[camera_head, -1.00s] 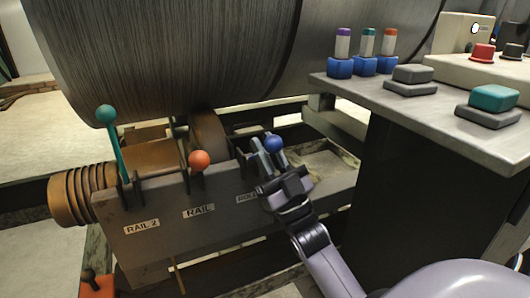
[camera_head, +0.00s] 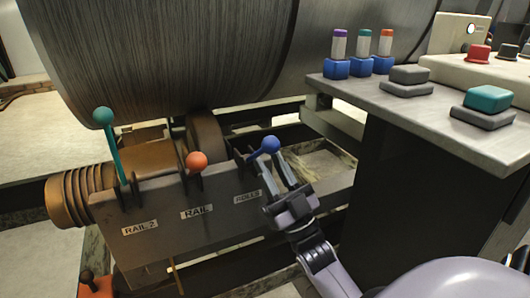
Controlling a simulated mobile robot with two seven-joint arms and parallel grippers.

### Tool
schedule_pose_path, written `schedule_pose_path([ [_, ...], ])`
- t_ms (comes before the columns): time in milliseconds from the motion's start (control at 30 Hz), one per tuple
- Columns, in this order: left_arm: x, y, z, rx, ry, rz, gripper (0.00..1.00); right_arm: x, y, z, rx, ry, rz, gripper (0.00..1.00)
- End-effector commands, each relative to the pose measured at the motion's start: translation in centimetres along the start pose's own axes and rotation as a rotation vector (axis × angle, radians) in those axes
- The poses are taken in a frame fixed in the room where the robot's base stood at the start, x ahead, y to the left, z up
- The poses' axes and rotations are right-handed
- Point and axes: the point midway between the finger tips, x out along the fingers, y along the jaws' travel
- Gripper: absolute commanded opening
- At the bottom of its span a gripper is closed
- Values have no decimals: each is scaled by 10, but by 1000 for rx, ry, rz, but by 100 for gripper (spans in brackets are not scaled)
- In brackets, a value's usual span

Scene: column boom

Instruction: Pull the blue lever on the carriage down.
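The blue lever (camera_head: 270,144) has a round blue ball on a short blue arm at the right end of the grey carriage box (camera_head: 160,216). It leans to the right, with its ball above the box's top edge. My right gripper (camera_head: 286,160) is just below and right of the ball, its two fingers pointing up and spread with a gap between them. It is open and holds nothing; I cannot tell whether a finger touches the lever. My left gripper is out of view.
A teal lever (camera_head: 103,117) and an orange lever (camera_head: 197,160) stand left of the blue one. A large metal drum (camera_head: 170,60) hangs behind. A grey console (camera_head: 420,110) with several buttons is close on the right.

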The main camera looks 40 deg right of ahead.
Motion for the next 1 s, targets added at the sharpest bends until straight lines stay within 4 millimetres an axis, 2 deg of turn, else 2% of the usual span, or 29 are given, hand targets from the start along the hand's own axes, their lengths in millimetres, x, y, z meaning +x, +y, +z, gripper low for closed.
schedule_pose_path([
  [133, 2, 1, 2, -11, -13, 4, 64, -22, 0, 0, -1, -3, 0, 29],
  [300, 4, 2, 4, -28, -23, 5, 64, -35, 0, 0, 0, -1, 0, 29],
  [867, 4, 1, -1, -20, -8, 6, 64, -36, 0, 0, 0, 0, 0, 29],
  [1000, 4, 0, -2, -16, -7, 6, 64, -36, -7, 3, 21, -41, -3, 29],
])
